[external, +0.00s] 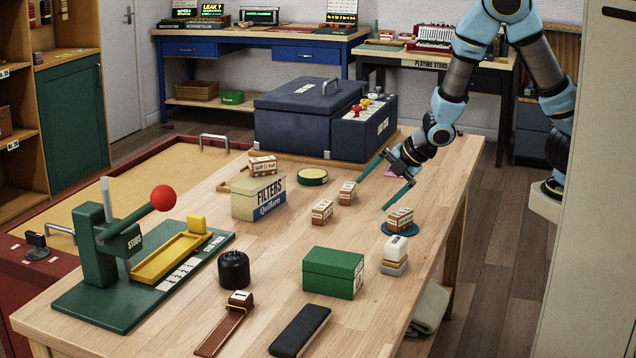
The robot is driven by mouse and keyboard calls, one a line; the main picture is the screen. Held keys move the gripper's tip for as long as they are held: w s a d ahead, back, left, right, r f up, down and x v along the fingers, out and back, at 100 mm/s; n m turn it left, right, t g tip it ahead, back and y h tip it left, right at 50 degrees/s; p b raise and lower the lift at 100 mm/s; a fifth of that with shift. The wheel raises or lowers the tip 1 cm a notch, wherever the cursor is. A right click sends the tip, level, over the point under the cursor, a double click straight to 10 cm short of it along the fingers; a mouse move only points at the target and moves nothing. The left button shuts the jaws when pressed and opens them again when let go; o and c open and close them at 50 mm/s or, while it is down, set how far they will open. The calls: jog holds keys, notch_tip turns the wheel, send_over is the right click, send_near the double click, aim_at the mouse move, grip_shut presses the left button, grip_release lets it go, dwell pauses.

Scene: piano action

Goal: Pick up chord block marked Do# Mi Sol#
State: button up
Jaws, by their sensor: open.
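Several small brown chord blocks with white labels are on the workbench (200,290). One chord block (347,193) stands left of my gripper, another chord block (322,211) is nearer the front, and a chord block (400,218) rests on a round teal disc. The labels are too small to read, so I cannot tell which is marked Do# Mi Sol#. My gripper (372,192) is open, its two teal fingers spread wide and pointing down-left, with nothing visibly held between them.
The cream filters box (258,197), green box (333,272), dark cylinder (234,270) and stacked pale blocks (395,256) stand on the bench. A green lever press (110,245) is at left. A large dark blue case (300,118) stands behind. Bare wood lies around the middle blocks.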

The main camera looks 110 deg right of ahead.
jog(key=s+d+r+n+t+h+p, duration=0.1)
jog(key=s+d+r+n+t, duration=0.25)
jog(key=d+n, duration=0.5)
jog(key=s+d+r+n+t+h+p, duration=0.15)
jog(key=s+d+r+n, duration=0.3)
jog(key=n, duration=0.75)
send_near(352, 187)
jog(key=x, duration=0.2)
jog(key=shift+w+d+f, duration=0.1)
jog(key=shift+w+d, duration=0.1)
jog(key=shift+d, duration=0.1)
jog(key=p+x, duration=0.1)
jog(key=x, duration=0.4)
jog(key=shift+w+d+f, duration=0.15)
jog(key=shift+w+f, duration=0.05)
jog(key=shift+p+x, duration=1.25)
jog(key=shift+x, duration=1.35)
jog(key=shift+s+f, duration=0.1)
jog(key=shift+f, duration=0.05)
jog(key=c, duration=1.1)
